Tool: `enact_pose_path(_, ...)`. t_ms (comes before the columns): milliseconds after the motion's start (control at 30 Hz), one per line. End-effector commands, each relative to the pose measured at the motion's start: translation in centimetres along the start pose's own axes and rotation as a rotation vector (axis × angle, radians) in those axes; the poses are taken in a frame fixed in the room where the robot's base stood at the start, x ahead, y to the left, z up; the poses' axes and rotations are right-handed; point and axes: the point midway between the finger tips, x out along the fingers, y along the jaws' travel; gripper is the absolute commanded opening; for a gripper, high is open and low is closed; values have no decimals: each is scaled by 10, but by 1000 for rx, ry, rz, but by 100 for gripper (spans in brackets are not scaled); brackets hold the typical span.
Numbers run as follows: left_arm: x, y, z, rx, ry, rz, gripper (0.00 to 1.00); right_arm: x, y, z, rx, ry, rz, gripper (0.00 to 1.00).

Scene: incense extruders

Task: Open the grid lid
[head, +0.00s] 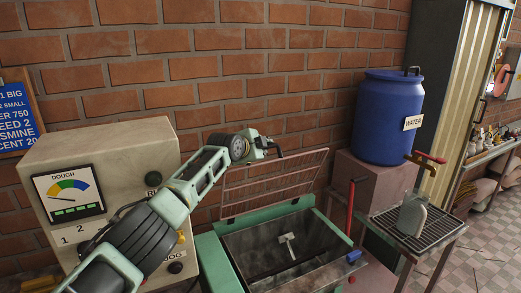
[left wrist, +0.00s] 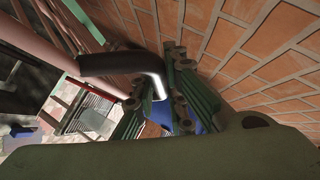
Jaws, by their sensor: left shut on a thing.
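The grid lid (head: 290,177) is a brown wire grate, tilted up steeply near the brick wall behind the green machine. It stands open above the trough (head: 235,243). In the left wrist view, the bent dark handle (left wrist: 122,63) runs into the left gripper's green fingers (left wrist: 160,90). The trough's dark inside and a pale mixing paddle (head: 288,243) show below the lid. My right gripper is not in view.
A beige control box (head: 110,155) with a dough gauge stands left, behind my left arm. A red lever (head: 350,205) rises at the trough's right. A blue water barrel (head: 385,120) and a grated stand (head: 412,226) are farther right.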

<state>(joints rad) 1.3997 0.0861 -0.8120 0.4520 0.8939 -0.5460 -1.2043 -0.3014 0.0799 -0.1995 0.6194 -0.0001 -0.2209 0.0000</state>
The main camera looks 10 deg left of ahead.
Motion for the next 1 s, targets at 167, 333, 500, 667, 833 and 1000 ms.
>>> enact_pose_path(167,0,1,2,4,-3,2,0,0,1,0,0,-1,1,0)
enact_pose_path(333,0,1,1,3,-3,2,23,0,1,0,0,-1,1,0)
enact_pose_path(500,0,1,1,2,-2,1,31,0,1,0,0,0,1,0)
enact_pose_path(667,0,1,0,1,-1,1,31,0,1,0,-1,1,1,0)
enact_pose_path(833,-2,-1,1,1,0,-1,31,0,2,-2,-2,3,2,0)
enact_pose_path(1000,-10,-2,1,3,2,-1,31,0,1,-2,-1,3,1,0)
